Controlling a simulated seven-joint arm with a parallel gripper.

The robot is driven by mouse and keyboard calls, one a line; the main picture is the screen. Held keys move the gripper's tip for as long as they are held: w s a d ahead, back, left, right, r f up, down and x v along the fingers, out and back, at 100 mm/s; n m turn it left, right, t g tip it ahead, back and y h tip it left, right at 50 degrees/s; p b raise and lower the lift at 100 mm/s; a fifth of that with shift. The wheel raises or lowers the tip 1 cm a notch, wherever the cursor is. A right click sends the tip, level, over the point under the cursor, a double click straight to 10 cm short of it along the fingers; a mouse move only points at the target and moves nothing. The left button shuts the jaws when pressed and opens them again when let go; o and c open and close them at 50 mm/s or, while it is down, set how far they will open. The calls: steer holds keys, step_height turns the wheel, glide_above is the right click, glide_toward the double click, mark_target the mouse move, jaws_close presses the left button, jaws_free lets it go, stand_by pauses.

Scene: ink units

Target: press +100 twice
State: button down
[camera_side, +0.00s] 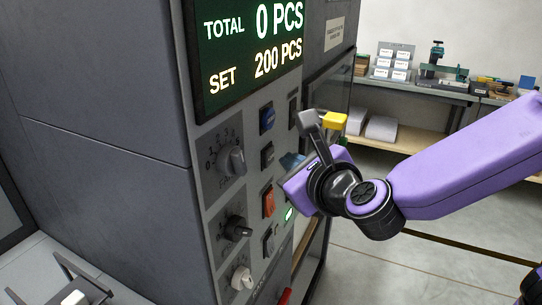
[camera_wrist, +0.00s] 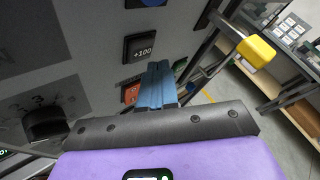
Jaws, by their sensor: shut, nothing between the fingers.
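My gripper (camera_wrist: 156,66) has blue fingers, shut and empty, with the tips just below and right of the +100 button. In the side view my gripper (camera_side: 290,160) is right of the dark button, close to the panel; contact cannot be told. The display (camera_side: 250,52) reads TOTAL 0 PCS and SET 200 PCS.
A blue button (camera_side: 267,118) is above and an orange switch (camera_side: 268,201) below the dark button. Several knobs, one a large knob (camera_side: 232,161), lie to the left. A yellow block (camera_side: 333,123) shows near my wrist. A workbench (camera_side: 425,90) stands behind.

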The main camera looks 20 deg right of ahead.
steer(key=shift+w+a, duration=0.1)
steer(key=shift+w, duration=0.05)
stand_by(0.6)
steer(key=shift+w+a, duration=0.15)
steer(key=shift+a, duration=0.05)
steer(key=shift+w+a, duration=0.35)
stand_by(0.9)
steer(key=shift+s+d, duration=0.65)
stand_by(0.4)
steer(key=shift+s+d, duration=1.75)
steer(key=shift+s, duration=0.05)
stand_by(1.4)
